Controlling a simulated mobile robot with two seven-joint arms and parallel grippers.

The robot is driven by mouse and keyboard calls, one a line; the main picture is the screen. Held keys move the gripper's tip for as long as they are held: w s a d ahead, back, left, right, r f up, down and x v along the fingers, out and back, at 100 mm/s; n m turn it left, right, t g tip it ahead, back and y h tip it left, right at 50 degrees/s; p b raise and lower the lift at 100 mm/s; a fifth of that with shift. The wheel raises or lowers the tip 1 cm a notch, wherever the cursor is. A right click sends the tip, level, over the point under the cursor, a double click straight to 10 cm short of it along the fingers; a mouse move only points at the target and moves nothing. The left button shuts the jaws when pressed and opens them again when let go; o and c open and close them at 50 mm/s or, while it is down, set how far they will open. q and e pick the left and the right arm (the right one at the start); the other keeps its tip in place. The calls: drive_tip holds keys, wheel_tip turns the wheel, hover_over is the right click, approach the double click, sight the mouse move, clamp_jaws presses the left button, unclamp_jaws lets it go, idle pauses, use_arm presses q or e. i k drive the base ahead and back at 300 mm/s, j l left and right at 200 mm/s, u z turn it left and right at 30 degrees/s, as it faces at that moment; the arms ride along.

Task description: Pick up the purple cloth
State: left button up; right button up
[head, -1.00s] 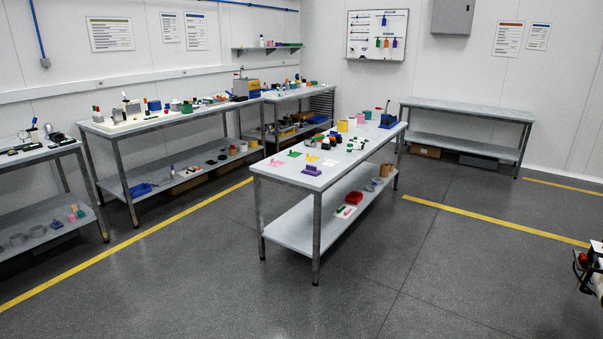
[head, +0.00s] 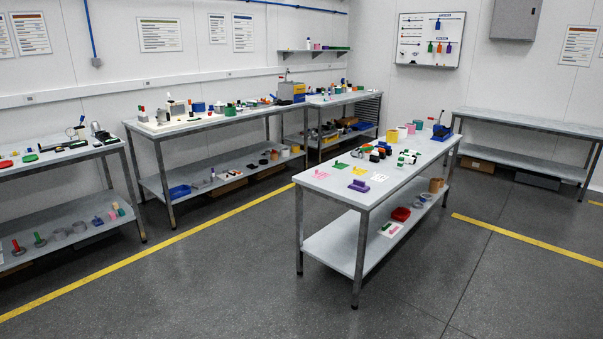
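A small purple item (head: 359,186), which looks like the purple cloth, lies on the near end of the middle table (head: 340,192). It is too small in the head view to make out its folds. A yellow piece (head: 359,171), a green piece (head: 340,165) and a pink piece (head: 321,174) lie close behind and to its left. Neither of my grippers shows in the head view.
Long benches (head: 215,119) with many small items line the left wall. An empty-topped bench (head: 530,123) stands at the back right. The grey floor (head: 220,285) in front of and left of the middle table is clear, crossed by yellow lines.

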sight(357, 186)
drive_tip(key=i, duration=2.8)
